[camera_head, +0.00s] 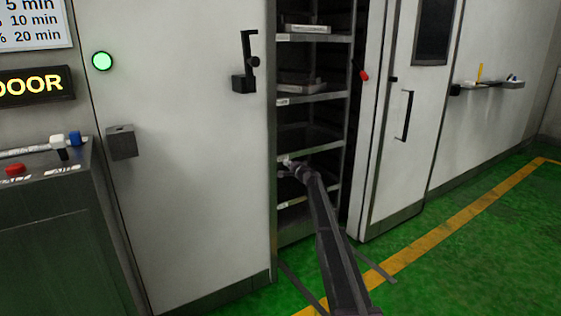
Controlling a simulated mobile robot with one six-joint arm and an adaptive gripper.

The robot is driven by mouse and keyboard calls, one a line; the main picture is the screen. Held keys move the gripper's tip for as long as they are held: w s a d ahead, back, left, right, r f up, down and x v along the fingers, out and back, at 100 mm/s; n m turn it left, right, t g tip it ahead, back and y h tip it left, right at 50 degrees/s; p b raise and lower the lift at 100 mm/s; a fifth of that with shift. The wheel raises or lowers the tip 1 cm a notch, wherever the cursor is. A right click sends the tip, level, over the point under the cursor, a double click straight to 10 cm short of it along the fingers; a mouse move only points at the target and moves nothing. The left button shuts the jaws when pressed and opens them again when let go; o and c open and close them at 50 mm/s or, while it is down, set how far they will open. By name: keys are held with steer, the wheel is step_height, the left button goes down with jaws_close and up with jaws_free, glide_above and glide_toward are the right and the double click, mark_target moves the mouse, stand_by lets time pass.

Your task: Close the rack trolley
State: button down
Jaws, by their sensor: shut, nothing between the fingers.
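The rack trolley (345,122) is a tall grey metal frame with several shelves. It stands in a dark opening between two white panels, and its shelves face me. White or grey trays (305,29) lie on the upper shelves; the lower shelves look mostly bare. My gripper (287,162) is shut and empty, at the end of my dark arm. It overlaps the left part of a lower shelf in the picture; I cannot tell whether it touches it. My arm hides part of the lowest shelves.
Left of the rack is a white panel (190,160) with a black latch handle (248,65) and a grey box (122,142). Right of it is a white door (410,140) with a black handle (406,115). The green floor (480,255) at right is clear, with a yellow line.

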steer(key=shift+v, duration=2.1)
steer(key=s+a+r+n+g+p, duration=0.25)
steer(key=s+p, duration=0.35)
steer(key=s, duration=0.3)
steer(key=s+a+r+n+g+p, duration=0.2)
steer(key=s+n+g+p, duration=0.15)
steer(key=s+p, duration=0.4)
steer(key=s+a+r+n+g+p, duration=0.3)
steer(key=s+p, duration=0.1)
steer(key=s, duration=0.7)
steer(key=s+d+r+n+g+h+p, duration=0.1)
steer(key=s+d+r+g+h+p, duration=0.1)
steer(key=s+p, duration=0.4)
steer(key=s+d+r+n+g+h+p, duration=0.1)
steer(key=s+p, duration=0.5)
steer(key=s, duration=1)
steer(key=s+d+r+n+g+h+p, duration=0.1)
steer(key=s+d+r+g+h+p, duration=0.3)
steer(key=s, duration=0.7)
step_height(320, 180, up, 2)
steer(key=shift+s+d+r+n+h+p, duration=0.3)
steer(key=shift+d+h+p, duration=0.3)
steer(key=shift+d+p, duration=0.45)
steer(key=shift+a, duration=0.1)
